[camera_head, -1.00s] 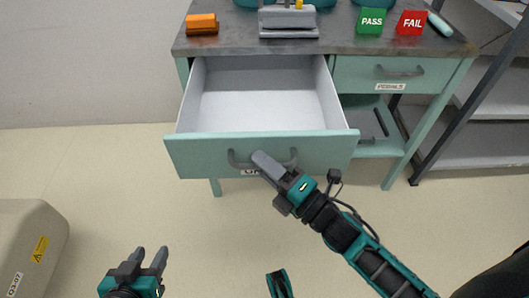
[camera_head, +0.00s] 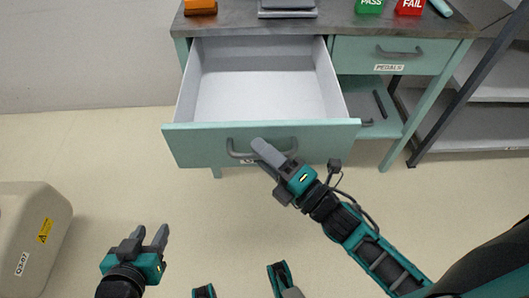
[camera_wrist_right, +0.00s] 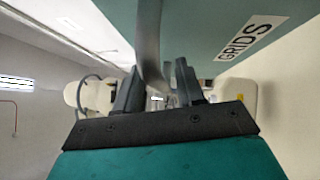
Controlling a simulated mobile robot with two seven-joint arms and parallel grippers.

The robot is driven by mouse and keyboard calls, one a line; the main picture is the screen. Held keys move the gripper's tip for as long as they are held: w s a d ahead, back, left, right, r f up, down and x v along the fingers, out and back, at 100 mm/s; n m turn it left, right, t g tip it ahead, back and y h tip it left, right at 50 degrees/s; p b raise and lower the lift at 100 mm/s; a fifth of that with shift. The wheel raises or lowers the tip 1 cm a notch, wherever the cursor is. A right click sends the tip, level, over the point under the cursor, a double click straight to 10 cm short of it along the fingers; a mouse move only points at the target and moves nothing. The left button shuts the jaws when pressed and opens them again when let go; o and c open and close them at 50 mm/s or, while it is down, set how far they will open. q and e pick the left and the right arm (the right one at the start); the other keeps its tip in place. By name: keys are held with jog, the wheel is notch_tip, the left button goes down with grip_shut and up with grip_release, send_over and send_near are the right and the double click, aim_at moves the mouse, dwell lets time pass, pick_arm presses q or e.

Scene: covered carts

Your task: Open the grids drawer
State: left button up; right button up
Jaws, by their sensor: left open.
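The grids drawer (camera_head: 195,145) is pulled well out of the left side of the cart, and its grey inside looks empty. Its grey handle (camera_head: 232,148) is on the teal front. The GRIDS label (camera_wrist_right: 249,38) reads clearly in the right wrist view and is mostly hidden in the head view. My left gripper (camera_head: 149,238) is open and empty, low over the floor, apart from the cart.
The shut PEDALS drawer (camera_head: 350,52) is to the right. The cart top (camera_head: 340,20) holds an orange block (camera_head: 200,6), a green PASS block (camera_head: 369,5) and a red FAIL block (camera_head: 410,6). A beige box (camera_head: 35,225) stands at left. Grey shelving (camera_head: 480,125) stands at right.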

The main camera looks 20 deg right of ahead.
dwell(0.3)
jog(key=shift+s+d+f, duration=0.1)
jog(key=shift+s+d, duration=0.1)
jog(key=shift+s, duration=0.15)
jog(key=v, duration=1.2)
jog(key=shift+p, duration=0.35)
